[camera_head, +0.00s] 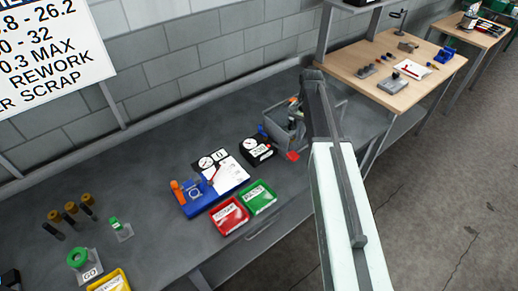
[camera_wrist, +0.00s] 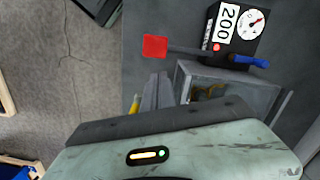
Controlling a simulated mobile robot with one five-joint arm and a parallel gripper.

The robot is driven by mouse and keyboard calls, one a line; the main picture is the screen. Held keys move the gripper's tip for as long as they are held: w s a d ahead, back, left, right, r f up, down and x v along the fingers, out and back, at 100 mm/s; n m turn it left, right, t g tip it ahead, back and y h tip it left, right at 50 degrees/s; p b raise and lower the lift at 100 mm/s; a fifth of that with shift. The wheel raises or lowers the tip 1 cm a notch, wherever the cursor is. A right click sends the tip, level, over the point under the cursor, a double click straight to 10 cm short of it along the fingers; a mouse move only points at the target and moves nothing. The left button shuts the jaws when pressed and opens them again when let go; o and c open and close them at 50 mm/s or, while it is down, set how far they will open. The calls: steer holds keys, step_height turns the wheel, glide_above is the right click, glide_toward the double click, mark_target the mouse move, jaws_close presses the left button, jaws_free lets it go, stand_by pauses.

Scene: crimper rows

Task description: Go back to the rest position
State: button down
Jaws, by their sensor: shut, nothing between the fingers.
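My arm (camera_head: 345,210) reaches up from the lower right of the head view, over the front edge of the grey workbench. My gripper is hidden or too small to make out there. In the wrist view, the narrow grey fingers of my gripper (camera_wrist: 158,80) show beside a grey bin, closed together with nothing between them. A black gauge box (camera_head: 258,151) marked 200 stands on the bench; it also shows in the wrist view (camera_wrist: 235,35).
The grey bin (camera_head: 270,121) holds some tools. A blue fixture (camera_head: 200,205), a red tray (camera_head: 230,229) and a green tray (camera_head: 272,209) lie left of my arm. Wooden tables (camera_head: 350,60) stand at the back right. The floor (camera_head: 440,190) at right is clear.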

steer(key=s+a+n+t, duration=0.2)
steer(key=s+n, duration=0.4)
steer(key=s, duration=0.9)
step_height(320, 180, down, 10)
steer(key=s+g+b, duration=0.1)
steer(key=s+b, duration=0.1)
steer(key=b, duration=0.8)
steer(key=shift+n+h, duration=0.3)
steer(key=shift+n, duration=0.1)
steer(key=shift+s, duration=0.1)
stand_by(4.5)
